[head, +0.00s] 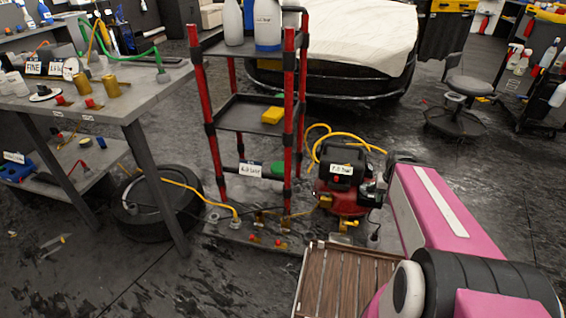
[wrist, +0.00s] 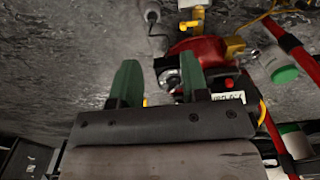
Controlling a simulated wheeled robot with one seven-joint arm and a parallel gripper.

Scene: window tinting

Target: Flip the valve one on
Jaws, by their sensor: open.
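My gripper (wrist: 159,68) shows in the wrist view with its two green fingers apart and nothing between them. The red air compressor (wrist: 200,47) lies just beyond the fingertips. In the head view the compressor (head: 343,192) stands on the floor right of the rack, with a white label on it. Small red-knobbed fittings (head: 254,239) sit on a low plate (head: 225,229) in front of the rack, with brass parts beside them. I cannot tell which one is valve one or how it is set. My pink arm reaches in from the lower right, close to the compressor.
A red-post rack (head: 209,110) stands left of the compressor. A grey workbench (head: 150,92) with brass fittings is at the left. A yellow hose (head: 186,186) runs along the floor beside a black tyre-like ring (head: 150,218). A wooden slatted surface (head: 335,280) is in front.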

